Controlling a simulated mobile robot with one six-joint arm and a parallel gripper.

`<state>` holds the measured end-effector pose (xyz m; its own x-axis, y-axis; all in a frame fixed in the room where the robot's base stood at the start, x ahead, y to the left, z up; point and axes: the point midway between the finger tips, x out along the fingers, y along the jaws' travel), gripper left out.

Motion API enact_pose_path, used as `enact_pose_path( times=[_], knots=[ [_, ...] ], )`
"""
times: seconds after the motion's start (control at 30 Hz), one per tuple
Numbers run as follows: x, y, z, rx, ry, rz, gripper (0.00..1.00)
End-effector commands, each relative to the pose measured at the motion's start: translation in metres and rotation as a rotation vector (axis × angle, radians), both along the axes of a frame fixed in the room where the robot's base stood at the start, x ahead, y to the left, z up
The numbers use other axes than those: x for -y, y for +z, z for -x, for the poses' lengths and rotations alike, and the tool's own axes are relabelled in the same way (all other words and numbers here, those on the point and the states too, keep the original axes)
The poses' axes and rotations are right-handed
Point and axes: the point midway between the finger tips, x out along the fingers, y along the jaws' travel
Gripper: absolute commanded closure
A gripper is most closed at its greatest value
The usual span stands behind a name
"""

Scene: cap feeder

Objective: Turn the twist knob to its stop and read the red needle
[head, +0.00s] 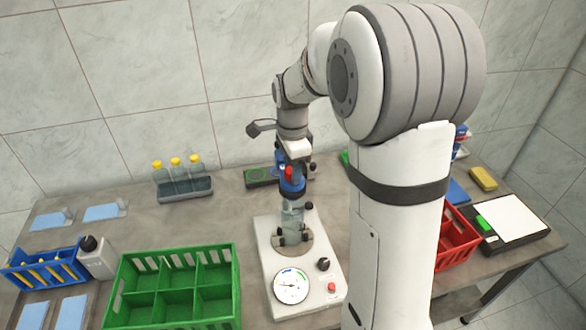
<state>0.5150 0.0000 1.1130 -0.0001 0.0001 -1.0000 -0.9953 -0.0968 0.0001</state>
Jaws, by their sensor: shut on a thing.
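A white tester (270,250) stands on the table in the middle of the head view. Its round white dial (291,286) has coloured marks near the rim; the red needle is too small to read. A clear bottle-like piece (292,218) stands upright on the tester's round grey plate, among black-tipped posts. My gripper (291,176) points down above it, shut on a blue part (292,188) with a red patch. Whether this blue part is the twist knob I cannot tell. A small black knob (323,264) and a red button (331,287) sit beside the dial.
A green divided crate (178,250) stands close left of the tester. Yellow-capped bottles (176,164) stand in a grey rack behind it. A blue bin (45,262) is at far left. A red crate (458,240) is right, partly hidden by my arm.

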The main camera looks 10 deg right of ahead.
Motion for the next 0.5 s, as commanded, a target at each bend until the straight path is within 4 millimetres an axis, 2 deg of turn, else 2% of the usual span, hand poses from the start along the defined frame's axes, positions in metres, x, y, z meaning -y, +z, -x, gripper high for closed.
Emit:
enact_pose_path(
  times=[0.3,0.5],
  knots=[
    [0.0,0.0001,-0.0001,0.0,-0.419,0.0,0.86],
    [0.0001,0.0003,-0.0001,0.0,-0.545,0.0,0.86]
  ],
)
